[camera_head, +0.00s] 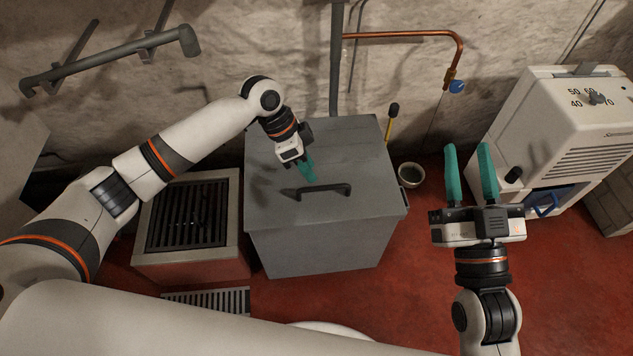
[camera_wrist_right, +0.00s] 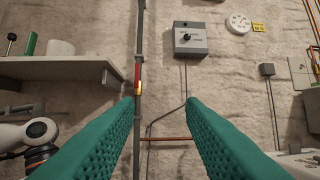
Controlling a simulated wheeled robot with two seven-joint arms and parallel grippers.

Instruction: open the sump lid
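The grey lid (camera_head: 355,155) lies flat and closed on a large grey box (camera_head: 325,248) in the head view. A dark bar handle (camera_head: 318,190) stands on the lid's top. My left gripper (camera_head: 306,172), with green fingers, is just above the lid, beside the handle's far side. Its fingers overlap in the view, so I cannot tell how far apart they are or whether they touch the handle. My right gripper (camera_head: 468,147) is open and empty, to the right of the box. Its spread green fingers also show in the right wrist view (camera_wrist_right: 160,105), facing the wall.
A white dehumidifier-like unit (camera_head: 560,125) stands at the right.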

